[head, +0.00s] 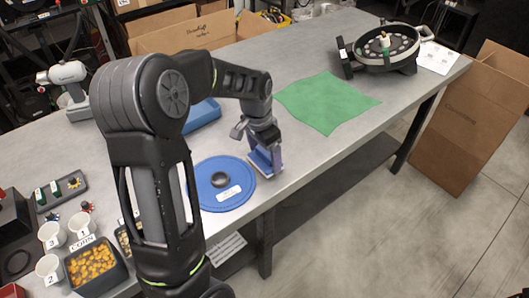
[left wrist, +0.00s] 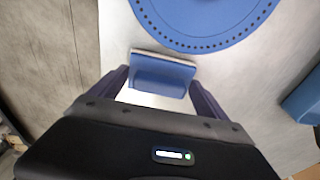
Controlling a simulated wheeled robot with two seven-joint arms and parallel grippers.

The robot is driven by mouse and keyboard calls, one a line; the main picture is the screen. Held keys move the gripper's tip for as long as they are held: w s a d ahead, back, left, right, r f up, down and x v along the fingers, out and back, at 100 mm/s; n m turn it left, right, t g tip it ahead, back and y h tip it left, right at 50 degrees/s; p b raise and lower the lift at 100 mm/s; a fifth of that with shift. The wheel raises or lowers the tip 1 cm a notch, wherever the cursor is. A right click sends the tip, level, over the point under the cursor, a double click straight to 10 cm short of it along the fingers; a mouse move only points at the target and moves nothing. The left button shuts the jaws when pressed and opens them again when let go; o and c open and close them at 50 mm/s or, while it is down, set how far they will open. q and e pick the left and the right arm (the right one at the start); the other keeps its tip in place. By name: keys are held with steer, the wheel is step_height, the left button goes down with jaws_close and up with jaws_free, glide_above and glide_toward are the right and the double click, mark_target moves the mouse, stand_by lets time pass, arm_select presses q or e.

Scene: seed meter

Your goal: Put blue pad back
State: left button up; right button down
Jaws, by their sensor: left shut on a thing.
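The blue pad (left wrist: 164,76) is a small blue block with a pale strip along one edge, held between the fingers in the left wrist view. In the head view the blue pad (head: 257,160) shows partly behind the fingers, near the table's front edge. My left gripper (head: 266,158) is shut on it, just right of a round blue disc (head: 236,196). The disc lies flat on the table with a dark round knob and a white label; it also shows in the left wrist view (left wrist: 205,18). The right gripper is not in view.
A green cloth (head: 326,102) lies right of my gripper. A round seed meter (head: 357,62) stands at the far right. A blue tray (head: 203,113) is partly behind my arm. A corn bin (head: 92,266) and white cups (head: 80,224) stand at the front left.

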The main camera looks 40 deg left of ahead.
mark_target(260, 161)
arm_select(q)
steer(key=shift+f, duration=0.2)
steer(key=o, duration=1)
steer(key=r, duration=0.4)
steer(key=s+r, duration=0.1)
steer(key=r, duration=0.3)
steer(key=r+b, duration=0.1)
steer(key=r, duration=0.3)
steer(key=shift+s+a+r, duration=0.1)
steer(key=shift+s+a, duration=0.1)
